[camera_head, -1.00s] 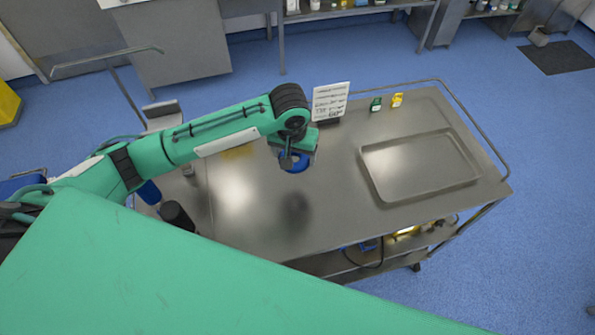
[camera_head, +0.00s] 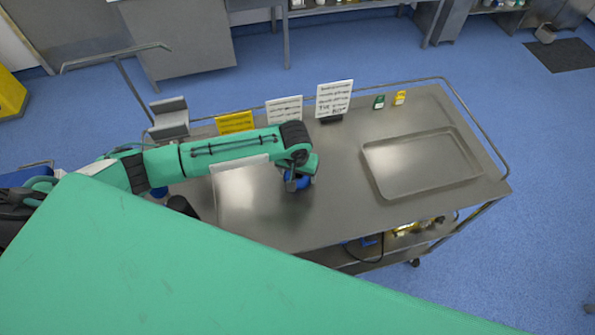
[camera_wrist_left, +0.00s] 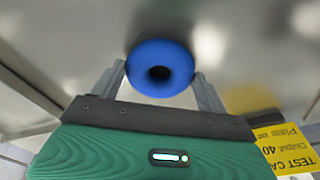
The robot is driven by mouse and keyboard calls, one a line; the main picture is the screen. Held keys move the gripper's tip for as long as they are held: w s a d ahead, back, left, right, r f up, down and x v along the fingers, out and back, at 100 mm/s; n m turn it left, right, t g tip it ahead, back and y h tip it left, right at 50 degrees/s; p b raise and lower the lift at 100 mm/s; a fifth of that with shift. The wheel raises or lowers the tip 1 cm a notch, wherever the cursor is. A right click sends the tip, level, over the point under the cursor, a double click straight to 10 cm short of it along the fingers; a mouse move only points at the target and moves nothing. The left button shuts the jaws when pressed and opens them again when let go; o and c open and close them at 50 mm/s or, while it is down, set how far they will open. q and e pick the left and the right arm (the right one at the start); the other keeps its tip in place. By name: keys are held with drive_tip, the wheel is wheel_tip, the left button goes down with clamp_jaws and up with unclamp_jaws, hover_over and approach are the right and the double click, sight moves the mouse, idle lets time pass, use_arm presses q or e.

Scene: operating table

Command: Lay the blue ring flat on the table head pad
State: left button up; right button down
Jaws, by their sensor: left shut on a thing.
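The blue ring (camera_head: 304,183) is held by my left gripper (camera_head: 297,181) over the steel cart top, mostly hidden behind the gripper in the head view. In the left wrist view the blue ring (camera_wrist_left: 160,52) sits between the two grey fingers of my left gripper (camera_wrist_left: 160,78), with its dark hole facing the camera. The fingers are shut on its sides. I cannot make out a head pad in either view. My right gripper is not in view.
The steel cart (camera_head: 335,205) has a shallow tray (camera_head: 420,162) at right. A white sign (camera_head: 334,98), another white card (camera_head: 284,110), a yellow card (camera_head: 235,122), and small green (camera_head: 379,102) and yellow (camera_head: 399,97) items stand along the back. The cart's middle is clear.

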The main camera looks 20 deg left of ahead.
use_arm(q)
drive_tip(key=shift+f, duration=0.1)
drive_tip(key=o, duration=1)
drive_tip(key=shift+o, duration=0.2)
